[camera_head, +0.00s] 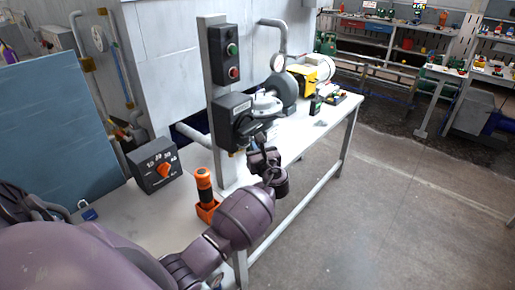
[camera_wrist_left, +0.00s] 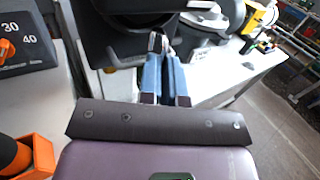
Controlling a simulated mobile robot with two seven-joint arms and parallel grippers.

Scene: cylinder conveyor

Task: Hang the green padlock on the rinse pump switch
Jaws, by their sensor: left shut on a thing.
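My left gripper (camera_head: 257,136) is at the lower front of a dark switch box (camera_head: 230,106) on a grey post. In the left wrist view its two bluish fingers (camera_wrist_left: 165,78) are close together, with their tips at the underside of the dark box (camera_wrist_left: 128,48). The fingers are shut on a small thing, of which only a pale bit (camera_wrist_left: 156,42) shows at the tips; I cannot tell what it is. No green padlock can be made out for sure. Whether this box is the rinse pump switch cannot be read. My right gripper is not in view.
A blue padlock (camera_head: 88,212) lies at the bench's left. A dark dial box (camera_head: 153,164) and an orange holder with an orange-and-black handle (camera_head: 204,188) stand before the post. A pump with a yellow part (camera_head: 310,74) and small green items (camera_head: 334,98) are farther along the bench.

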